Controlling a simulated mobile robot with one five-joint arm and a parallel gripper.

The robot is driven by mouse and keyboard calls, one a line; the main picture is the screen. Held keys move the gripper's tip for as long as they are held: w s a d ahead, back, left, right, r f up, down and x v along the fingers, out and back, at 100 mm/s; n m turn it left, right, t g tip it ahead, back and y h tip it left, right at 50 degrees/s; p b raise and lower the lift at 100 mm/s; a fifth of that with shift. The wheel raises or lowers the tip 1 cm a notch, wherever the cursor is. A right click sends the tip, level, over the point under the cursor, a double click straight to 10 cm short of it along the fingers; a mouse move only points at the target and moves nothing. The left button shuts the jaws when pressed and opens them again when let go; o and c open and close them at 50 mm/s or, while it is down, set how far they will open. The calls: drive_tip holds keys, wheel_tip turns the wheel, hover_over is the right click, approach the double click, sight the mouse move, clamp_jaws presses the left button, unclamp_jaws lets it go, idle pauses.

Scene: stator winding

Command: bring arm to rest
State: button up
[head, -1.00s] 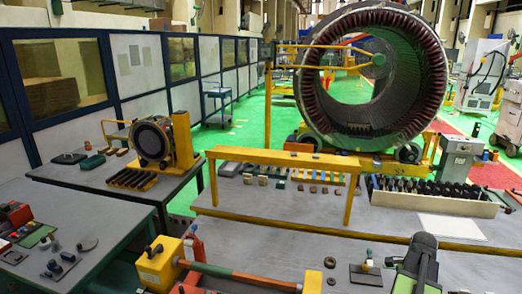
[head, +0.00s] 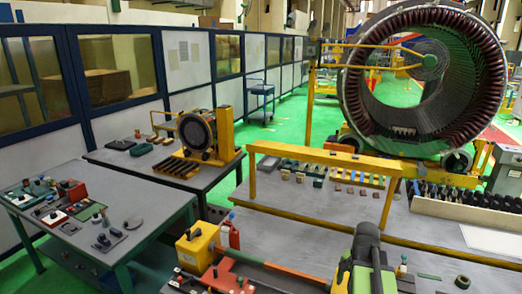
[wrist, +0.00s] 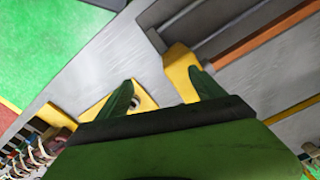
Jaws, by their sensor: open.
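My arm shows at the lower right of the head view, a green and black link in front of the workbench (head: 290,232); its fingertips are not clear there. In the wrist view my gripper (wrist: 160,92) has two green fingers spread apart, with nothing between them. Beyond the fingers lie a grey surface and yellow parts (wrist: 180,75). I cannot tell the exact distance to them.
A yellow frame (head: 330,157) spans the bench. A yellow-ended bar (head: 255,260) lies at the front. The large stator ring (head: 355,80) stands behind. Side tables with a small stator (head: 195,132) and tools (head: 105,240) are at left. Green floor (head: 290,135) is open.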

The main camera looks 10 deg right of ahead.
drive_tip(key=w+a+n, duration=0.3)
drive_tip(key=a+n, duration=0.3)
drive_tip(key=a, duration=0.9)
drive_tip(key=w+a+n, duration=0.3)
drive_tip(key=a+n, duration=0.3)
drive_tip(key=a, duration=0.8)
wheel_tip(320, 180, down, 14)
drive_tip(key=s+b, duration=0.2)
drive_tip(key=b, duration=1.1)
drive_tip(key=shift+s+r+b, duration=0.15)
drive_tip(key=shift+s+b, duration=0.1)
drive_tip(key=shift+b, duration=0.1)
drive_tip(key=shift+d, duration=0.15)
